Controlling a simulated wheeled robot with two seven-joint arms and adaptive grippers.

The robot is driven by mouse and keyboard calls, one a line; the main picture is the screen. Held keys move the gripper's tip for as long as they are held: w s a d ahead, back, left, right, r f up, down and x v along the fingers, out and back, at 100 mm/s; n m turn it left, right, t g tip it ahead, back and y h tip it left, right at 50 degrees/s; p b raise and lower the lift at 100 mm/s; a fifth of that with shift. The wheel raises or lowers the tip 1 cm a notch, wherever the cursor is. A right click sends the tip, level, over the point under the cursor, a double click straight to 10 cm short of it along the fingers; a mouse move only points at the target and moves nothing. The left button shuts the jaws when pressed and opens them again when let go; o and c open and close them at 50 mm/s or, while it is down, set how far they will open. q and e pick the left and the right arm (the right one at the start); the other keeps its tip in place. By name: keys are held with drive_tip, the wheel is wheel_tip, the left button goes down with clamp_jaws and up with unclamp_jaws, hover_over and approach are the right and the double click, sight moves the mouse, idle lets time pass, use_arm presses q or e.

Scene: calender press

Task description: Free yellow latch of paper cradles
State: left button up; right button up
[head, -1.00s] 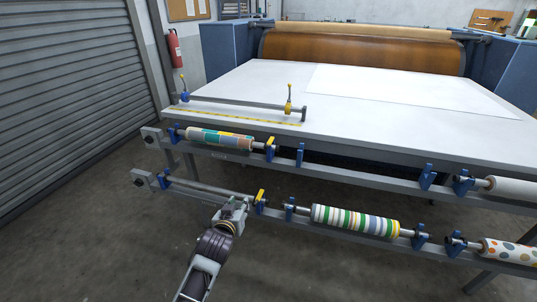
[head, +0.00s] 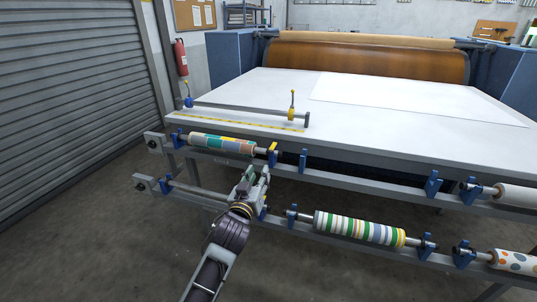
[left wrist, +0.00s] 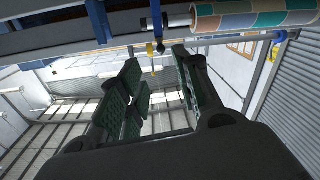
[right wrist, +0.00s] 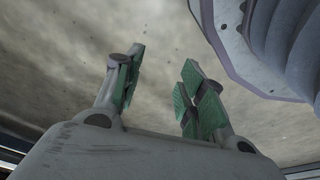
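The upper paper cradle has a yellow latch (head: 273,147) at the right end of a patchwork roll (head: 222,143). My left gripper (head: 254,176) is just below and left of that latch, in front of the frame, apart from it. The left wrist view shows its two fingers (left wrist: 158,62) spread with nothing between them; the patchwork roll (left wrist: 250,19) and a blue cradle (left wrist: 157,14) lie beyond. The lower cradle's yellow latch is mostly hidden behind my left gripper. My right gripper (right wrist: 163,65) shows only in the right wrist view, open and empty over the floor.
A striped roll (head: 360,228) lies on the lower rail to the right. Above is the white table (head: 245,98) with a bar and yellow-handled levers (head: 292,102). A bare shaft (head: 198,194) lies on the lower rail to the left. The floor in front is free.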

sight(269, 153)
use_arm(q)
drive_tip(key=shift+w, duration=0.15)
drive_tip(key=shift+b+x, duration=0.7)
drive_tip(key=shift+x, duration=5.8)
drive_tip(key=shift+w, duration=0.2)
use_arm(e)
drive_tip(key=r, duration=0.1)
drive_tip(key=a+r, duration=0.1)
drive_tip(key=r, duration=0.1)
drive_tip(key=w+r, duration=0.1)
drive_tip(key=shift+a+r, duration=0.15)
drive_tip(key=shift+r, duration=0.05)
use_arm(q)
clamp_jaws()
use_arm(e)
drive_tip(key=shift+s+f, duration=0.1)
